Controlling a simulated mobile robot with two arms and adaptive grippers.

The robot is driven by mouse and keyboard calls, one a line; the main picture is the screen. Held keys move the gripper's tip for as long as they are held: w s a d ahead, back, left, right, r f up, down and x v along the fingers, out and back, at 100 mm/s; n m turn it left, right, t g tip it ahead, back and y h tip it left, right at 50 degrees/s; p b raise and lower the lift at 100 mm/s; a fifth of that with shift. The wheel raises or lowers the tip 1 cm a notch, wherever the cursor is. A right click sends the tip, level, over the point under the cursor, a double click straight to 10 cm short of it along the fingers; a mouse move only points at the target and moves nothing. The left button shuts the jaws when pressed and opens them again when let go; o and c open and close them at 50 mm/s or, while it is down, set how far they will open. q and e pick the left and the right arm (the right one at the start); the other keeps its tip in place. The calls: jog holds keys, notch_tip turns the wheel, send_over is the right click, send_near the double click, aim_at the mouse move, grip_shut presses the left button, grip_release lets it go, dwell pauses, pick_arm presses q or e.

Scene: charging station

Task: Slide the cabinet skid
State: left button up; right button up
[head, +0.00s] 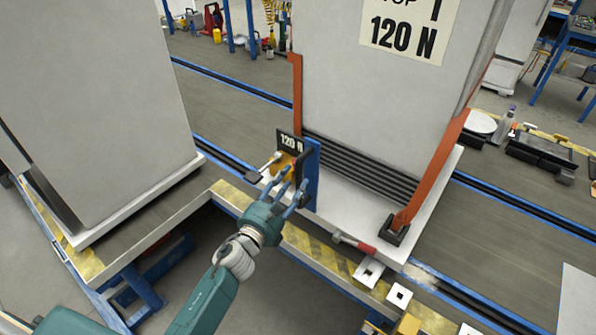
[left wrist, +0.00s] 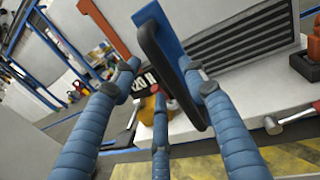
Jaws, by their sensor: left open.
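A grey cabinet (head: 375,80) marked 120 N stands on a white skid (head: 345,207), held by orange straps (head: 298,95). A blue upright bracket (head: 311,172) stands at the skid's near left corner, beside a black 120 N sign (head: 290,142). In the left wrist view, a dark loop handle (left wrist: 168,62) is fixed to the blue bracket (left wrist: 172,30). My left gripper (head: 284,190) is open at the bracket. Its blue fingers (left wrist: 165,85) are spread around the lower part of the handle; I cannot tell whether they touch it. My right gripper is not in view.
A second grey cabinet (head: 95,100) stands at the left on its own base. A red-handled hammer (head: 355,243) lies at the skid's front edge. A yellow-black striped edge (head: 315,253) runs along the platform front. Blue rails (head: 525,212) cross the floor behind.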

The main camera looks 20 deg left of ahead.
aim_at(297, 173)
pick_arm(q)
jog(key=w, duration=0.4)
jog(key=shift+w+d, duration=0.2)
jog(key=shift+d, duration=0.1)
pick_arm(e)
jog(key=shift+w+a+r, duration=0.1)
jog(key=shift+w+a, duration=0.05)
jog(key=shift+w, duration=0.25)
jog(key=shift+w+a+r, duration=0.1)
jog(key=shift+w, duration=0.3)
pick_arm(q)
jog(key=shift+c, duration=0.5)
